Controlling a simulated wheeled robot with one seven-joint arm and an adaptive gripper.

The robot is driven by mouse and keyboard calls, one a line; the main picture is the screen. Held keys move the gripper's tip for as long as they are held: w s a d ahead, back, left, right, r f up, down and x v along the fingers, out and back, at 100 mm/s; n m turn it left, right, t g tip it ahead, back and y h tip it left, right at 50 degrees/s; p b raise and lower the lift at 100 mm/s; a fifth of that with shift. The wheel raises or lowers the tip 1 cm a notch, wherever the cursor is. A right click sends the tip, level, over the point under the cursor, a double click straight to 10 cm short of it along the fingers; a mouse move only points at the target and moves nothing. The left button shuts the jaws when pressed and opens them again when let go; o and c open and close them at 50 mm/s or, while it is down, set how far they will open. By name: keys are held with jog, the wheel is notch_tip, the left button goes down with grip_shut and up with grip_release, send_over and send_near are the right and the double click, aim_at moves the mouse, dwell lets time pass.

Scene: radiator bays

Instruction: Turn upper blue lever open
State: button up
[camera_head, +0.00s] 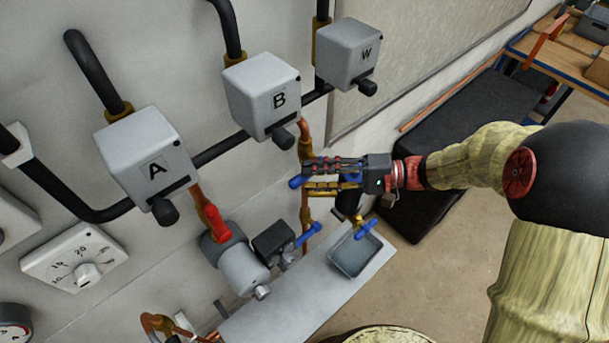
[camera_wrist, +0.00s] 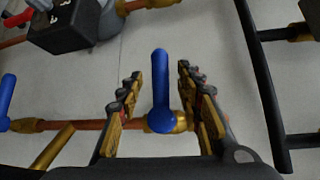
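The upper blue lever (camera_head: 296,182) is on a copper pipe below box B, mostly hidden by my gripper (camera_head: 309,177) in the head view. In the wrist view the blue lever (camera_wrist: 160,88) stands between the two fingers of my gripper (camera_wrist: 159,75). Its round hub sits by a brass fitting on the pipe. The fingers are apart, with a visible gap on each side of the lever, so my gripper is open and holds nothing.
Lower blue levers (camera_head: 308,235) and (camera_head: 368,228) sit below, near a grey tray (camera_head: 356,250). A red lever (camera_head: 212,222) hangs below box A (camera_head: 150,160). Box B (camera_head: 262,95) is above my gripper. A dark pipe (camera_wrist: 262,80) runs right of the fingers.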

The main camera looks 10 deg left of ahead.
jog(key=shift+s+a+f, duration=0.1)
jog(key=shift+a+f, duration=0.05)
jog(key=shift+a, duration=0.7)
jog(key=shift+s+a+f, duration=0.1)
jog(key=shift+a, duration=0.7)
jog(key=shift+c, duration=0.6)
jog(key=c, duration=0.8)
grip_shut()
